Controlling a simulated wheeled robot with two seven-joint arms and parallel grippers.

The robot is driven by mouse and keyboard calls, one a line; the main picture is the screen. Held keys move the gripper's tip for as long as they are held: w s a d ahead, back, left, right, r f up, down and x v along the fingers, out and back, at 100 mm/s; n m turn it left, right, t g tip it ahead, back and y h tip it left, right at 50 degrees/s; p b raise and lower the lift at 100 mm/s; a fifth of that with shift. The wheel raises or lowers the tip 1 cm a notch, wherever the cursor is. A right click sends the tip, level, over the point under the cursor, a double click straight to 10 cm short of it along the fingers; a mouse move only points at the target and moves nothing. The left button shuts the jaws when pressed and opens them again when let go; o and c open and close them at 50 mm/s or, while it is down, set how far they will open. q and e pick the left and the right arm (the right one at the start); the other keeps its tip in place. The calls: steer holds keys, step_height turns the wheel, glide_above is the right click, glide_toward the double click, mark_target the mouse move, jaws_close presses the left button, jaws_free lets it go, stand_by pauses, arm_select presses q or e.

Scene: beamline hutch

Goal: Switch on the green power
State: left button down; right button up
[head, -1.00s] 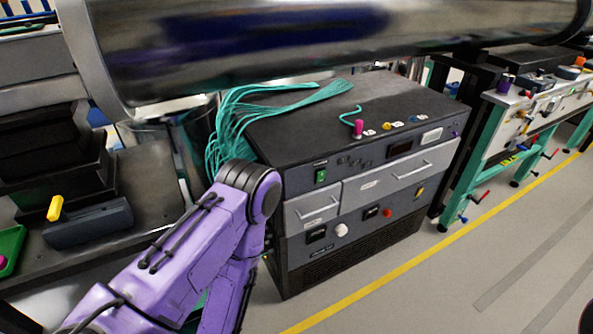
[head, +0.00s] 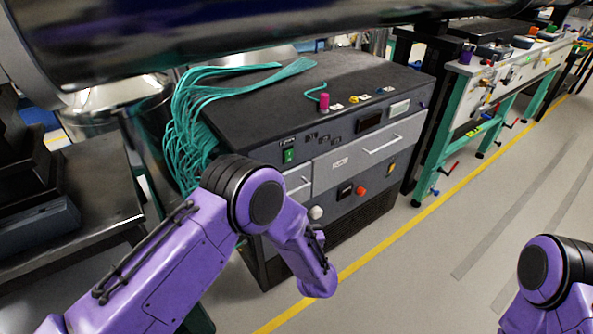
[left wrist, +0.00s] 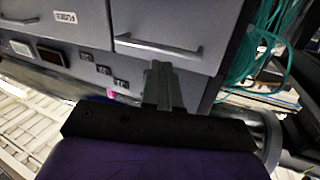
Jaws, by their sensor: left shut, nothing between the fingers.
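The green power switch (head: 289,155) is a small lit-looking green rocker at the upper left of the dark cabinet's front panel (head: 350,135). In the left wrist view I cannot make it out; the fingers cover part of the panel there. My left gripper (left wrist: 162,75) is shut and empty, with its fingers in front of the panel close to the grey drawer with a bar handle (left wrist: 160,45). Whether it touches is unclear. In the head view my left arm bends in front of the cabinet and its fingers are hidden. My right gripper is out of view.
Teal cables (head: 190,125) hang over the cabinet's left side. A pink knob (head: 324,102) stands on its top edge; a white knob (head: 316,213) and red button (head: 361,191) are lower down. A large metal cylinder (head: 250,40) crosses overhead. Floor is clear at right.

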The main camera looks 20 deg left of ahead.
arm_select(q)
steer(key=w+d+r+n+g+y+b, duration=0.1)
steer(key=w+d+r+n+g+y, duration=0.1)
steer(key=d+r+n+y, duration=0.3)
step_height(320, 180, up, 5)
steer(key=d+g, duration=0.1)
steer(key=d, duration=0.1)
steer(key=shift+d+f+y, duration=0.2)
steer(key=shift+d+y, duration=0.2)
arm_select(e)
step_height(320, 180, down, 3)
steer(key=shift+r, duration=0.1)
arm_select(q)
glide_toward(290, 152)
steer(key=x, duration=0.6)
steer(key=shift+f, duration=0.2)
steer(key=shift+w+a+r, duration=0.2)
steer(key=shift+w+a, duration=0.1)
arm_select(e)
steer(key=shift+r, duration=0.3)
